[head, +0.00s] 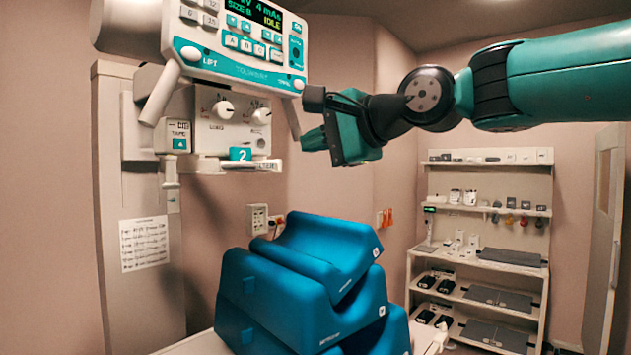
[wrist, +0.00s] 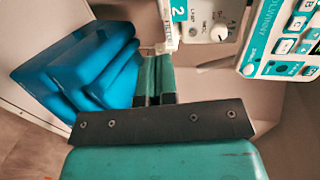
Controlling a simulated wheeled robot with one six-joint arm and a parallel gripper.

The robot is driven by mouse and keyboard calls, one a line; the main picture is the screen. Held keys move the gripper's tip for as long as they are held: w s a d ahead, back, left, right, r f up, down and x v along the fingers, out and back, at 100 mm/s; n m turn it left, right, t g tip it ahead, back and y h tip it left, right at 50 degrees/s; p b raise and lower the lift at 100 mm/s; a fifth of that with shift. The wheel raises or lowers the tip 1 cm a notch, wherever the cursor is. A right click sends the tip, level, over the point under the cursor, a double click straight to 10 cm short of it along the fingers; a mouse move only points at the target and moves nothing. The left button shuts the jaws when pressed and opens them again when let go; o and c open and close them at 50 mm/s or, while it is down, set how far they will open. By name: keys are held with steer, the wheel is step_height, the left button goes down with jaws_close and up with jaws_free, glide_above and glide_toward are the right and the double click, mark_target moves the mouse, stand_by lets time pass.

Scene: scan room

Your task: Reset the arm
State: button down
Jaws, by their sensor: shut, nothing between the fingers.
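My gripper (head: 312,140) is in the upper middle of the head view, at the end of my teal and black arm reaching in from the right. Its fingers point left, toward the control unit. In the wrist view the two teal fingers of my gripper (wrist: 155,78) lie side by side, closed together with nothing between them. It hangs in the air above the blue cushions and appears apart from the equipment. The exact gap to the control unit is hard to tell.
A control unit (head: 240,45) with a keypad and screen reading IDLE stands at the upper left. Below it is a box with knobs (head: 232,125). Stacked blue cushions (head: 290,285) fill the lower middle. A shelf rack (head: 485,215) stands at the right, beside a door (head: 603,240).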

steer(key=s+d+f+n+g+h, duration=0.2)
steer(key=s+d+f+n, duration=0.3)
steer(key=s+f, duration=0.4)
steer(key=s+d+f+n+g+h+b, duration=0.1)
steer(key=s+d+f+n+g+h, duration=0.2)
steer(key=s+f, duration=0.6)
steer(key=s+d+f+n+g+h, duration=0.2)
steer(key=s+d+f+n+g, duration=0.2)
steer(key=s+f, duration=0.5)
steer(key=d+f+n, duration=0.2)
steer(key=d+f, duration=0.1)
steer(key=f, duration=0.2)
steer(key=shift+s+f+n+g+h+b, duration=0.15)
steer(key=shift+s+n+g+h+b, duration=0.15)
steer(key=shift+s+n+h, duration=0.1)
